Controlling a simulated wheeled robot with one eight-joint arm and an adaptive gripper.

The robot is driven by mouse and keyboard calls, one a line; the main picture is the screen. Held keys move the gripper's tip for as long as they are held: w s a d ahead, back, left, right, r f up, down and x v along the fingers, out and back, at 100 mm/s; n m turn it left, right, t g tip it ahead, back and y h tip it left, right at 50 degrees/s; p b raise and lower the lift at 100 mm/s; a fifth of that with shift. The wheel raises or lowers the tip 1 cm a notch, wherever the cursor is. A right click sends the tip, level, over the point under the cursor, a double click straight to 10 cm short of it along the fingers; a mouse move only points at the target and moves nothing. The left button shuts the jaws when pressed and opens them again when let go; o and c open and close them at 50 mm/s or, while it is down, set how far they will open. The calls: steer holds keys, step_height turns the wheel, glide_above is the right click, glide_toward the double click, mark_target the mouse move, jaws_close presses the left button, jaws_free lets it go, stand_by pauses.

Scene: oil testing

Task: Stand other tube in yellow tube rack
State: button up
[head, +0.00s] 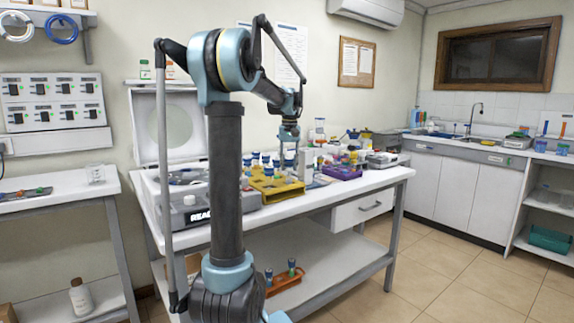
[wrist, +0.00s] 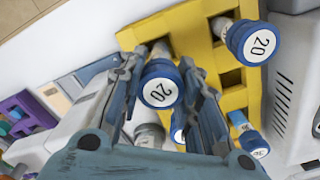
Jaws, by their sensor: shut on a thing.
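My gripper (wrist: 163,68) is shut on a blue-capped tube (wrist: 158,92) marked 20, with the cap facing the wrist camera. In the head view my gripper (head: 289,150) is over the worktable, at the yellow tube rack (head: 276,190); the held tube is too small to tell there. The yellow rack also shows in the wrist view (wrist: 192,32), beyond the fingers, with empty square holes. Another blue-capped tube (wrist: 248,42) marked 20 stands in it at the upper right. A further blue cap marked 20 (wrist: 255,144) is at the lower right. The held tube's lower end is partly hidden.
A purple rack (head: 343,172) stands right of the yellow one. A machine with a raised lid (head: 190,213) is on the left of the table. An orange rack (head: 284,284) with tubes is on the lower shelf. The sink counter (head: 450,149) is at the right.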

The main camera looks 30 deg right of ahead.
steer(key=shift+f, duration=0.9)
stand_by(0.5)
stand_by(0.4)
steer(key=o, duration=1.1)
steer(key=shift+o, duration=0.2)
steer(key=shift+r, duration=0.1)
